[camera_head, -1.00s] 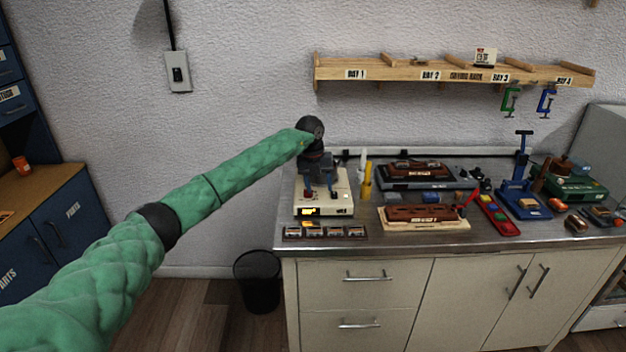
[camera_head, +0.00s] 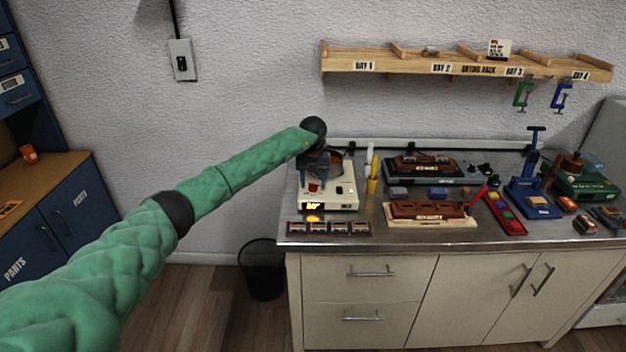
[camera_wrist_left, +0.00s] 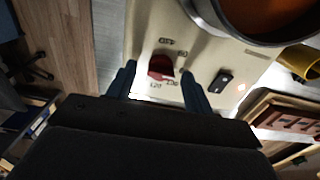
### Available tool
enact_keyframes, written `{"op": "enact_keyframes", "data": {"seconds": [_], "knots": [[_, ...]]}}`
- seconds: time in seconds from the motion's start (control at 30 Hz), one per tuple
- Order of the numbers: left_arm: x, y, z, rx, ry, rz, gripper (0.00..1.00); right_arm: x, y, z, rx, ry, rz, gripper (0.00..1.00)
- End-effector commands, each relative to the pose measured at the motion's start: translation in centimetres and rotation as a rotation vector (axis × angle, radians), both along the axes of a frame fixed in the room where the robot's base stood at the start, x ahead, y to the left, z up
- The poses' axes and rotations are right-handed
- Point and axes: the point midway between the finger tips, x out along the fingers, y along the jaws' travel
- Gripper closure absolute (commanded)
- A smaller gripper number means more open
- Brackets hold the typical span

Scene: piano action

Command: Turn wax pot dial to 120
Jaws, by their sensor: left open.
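The wax pot has a cream base (camera_head: 342,196) on the counter's left end, with a lit display on its front. Its round pot of orange-brown wax (camera_wrist_left: 265,15) shows at the top of the left wrist view. The red dial (camera_wrist_left: 161,67) sits on the base's top, with printed marks around it, including OFF above and 120 below; its exact setting is hard to read. The dial also shows in the head view (camera_head: 313,188). My left gripper (camera_wrist_left: 158,78) is open above the base, with a blue finger on either side of the dial, apparently apart from it. My right gripper is out of view.
A black switch (camera_wrist_left: 221,82) is right of the dial. A yellow holder (camera_head: 371,186) stands beside the pot. A strip of small tins (camera_head: 328,228) lies in front, near the counter's edge. Piano-part jigs (camera_head: 425,222) fill the counter to the right.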

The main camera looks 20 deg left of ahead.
Motion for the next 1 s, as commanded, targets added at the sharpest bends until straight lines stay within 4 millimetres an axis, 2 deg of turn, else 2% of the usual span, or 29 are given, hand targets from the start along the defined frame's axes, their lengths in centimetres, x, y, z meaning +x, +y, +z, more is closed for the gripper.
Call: {"op": "enact_keyframes", "data": {"seconds": [0.37, 0.4, 0.6, 0.63, 0.93, 1.0], "knots": [[0.0, 0.0, -0.6, -0.001, 0.0, 0.0, 0.48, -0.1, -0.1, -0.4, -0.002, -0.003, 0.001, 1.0], [0.0, 0.0, -0.6, -0.001, 0.0, 0.0, 0.5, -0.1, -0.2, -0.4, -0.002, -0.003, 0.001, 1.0], [0.0, 0.0, -0.6, -0.001, 0.0, 0.0, 0.89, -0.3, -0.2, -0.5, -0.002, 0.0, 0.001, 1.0], [0.0, 0.0, -0.6, -0.001, 0.0, 0.0, 0.93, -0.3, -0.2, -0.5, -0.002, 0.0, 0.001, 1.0], [0.0, 0.0, -0.7, -0.001, -0.001, -0.019, 0.93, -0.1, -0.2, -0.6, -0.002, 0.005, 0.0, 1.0], [0.0, 0.0, -0.7, -0.001, -0.001, -0.036, 0.93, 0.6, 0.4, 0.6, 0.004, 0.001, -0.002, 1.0]]}}
